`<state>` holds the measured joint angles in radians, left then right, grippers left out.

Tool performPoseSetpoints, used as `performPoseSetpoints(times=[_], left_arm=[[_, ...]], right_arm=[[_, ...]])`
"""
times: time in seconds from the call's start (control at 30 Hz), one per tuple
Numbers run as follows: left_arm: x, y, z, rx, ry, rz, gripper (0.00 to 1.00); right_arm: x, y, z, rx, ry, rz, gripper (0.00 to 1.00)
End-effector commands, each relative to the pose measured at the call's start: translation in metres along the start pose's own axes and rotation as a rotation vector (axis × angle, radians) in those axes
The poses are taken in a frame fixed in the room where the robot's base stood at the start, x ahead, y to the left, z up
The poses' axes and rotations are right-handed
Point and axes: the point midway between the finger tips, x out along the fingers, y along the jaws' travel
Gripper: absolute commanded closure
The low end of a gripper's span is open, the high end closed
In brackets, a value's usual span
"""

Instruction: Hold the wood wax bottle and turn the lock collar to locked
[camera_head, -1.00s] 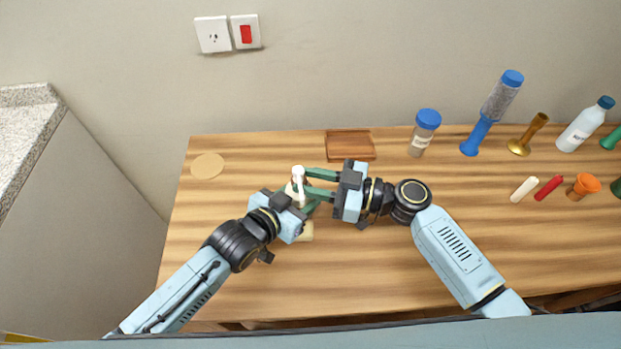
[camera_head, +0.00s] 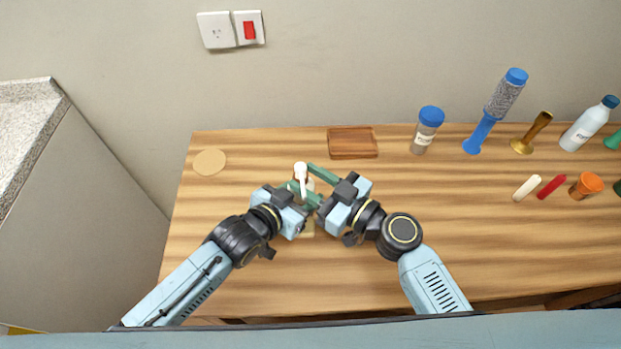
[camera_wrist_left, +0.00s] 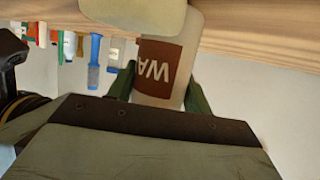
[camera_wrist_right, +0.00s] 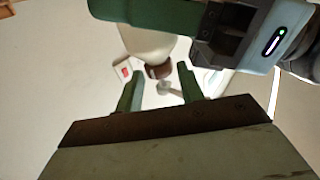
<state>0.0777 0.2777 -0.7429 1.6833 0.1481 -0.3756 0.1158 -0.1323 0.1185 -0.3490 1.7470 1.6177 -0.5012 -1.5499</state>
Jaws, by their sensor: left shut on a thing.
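The wood wax bottle (camera_wrist_left: 160,85) is pale with a brown label reading "WA" in the left wrist view. My left gripper (camera_wrist_left: 160,90) is shut on its body. In the head view its white nozzle (camera_head: 301,170) shows above the grippers, and most of the body is hidden. In the right wrist view the brown lock collar (camera_wrist_right: 158,71) sits between the fingertips of my right gripper (camera_wrist_right: 160,75). Those fingers stand apart, with gaps visible on both sides of the collar. The collar's locked or unlocked marking cannot be read.
A cream block (camera_wrist_left: 135,12) lies close to the bottle. A brown wooden tray (camera_head: 353,155) lies behind, and a round tan disc (camera_head: 209,162) lies at left. A blue-lidded jar (camera_head: 425,130), an orange cup (camera_head: 584,186) and several other items stand at right. The table's front middle is clear.

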Motion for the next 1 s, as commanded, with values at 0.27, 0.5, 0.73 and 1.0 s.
performPoseSetpoints(times=[0.27,0.5,0.73,1.0], left_arm=[[0.0,0.0,0.0,-0.001,-0.001,0.0,0.78],[0.0,0.0,0.001,0.0,-0.001,0.0,0.78],[0.0,0.0,0.001,0.0,-0.001,0.0,0.78],[0.0,0.0,0.0,0.0,-0.001,0.0,0.78]], right_arm=[[-0.003,0.0,0.001,0.0,-0.001,-0.001,0.62],[-0.039,-0.001,0.002,0.001,-0.005,0.0,0.62],[-0.087,-0.001,0.001,0.002,-0.003,0.0,0.62],[-0.118,0.0,0.0,0.001,-0.001,0.0,0.62]])
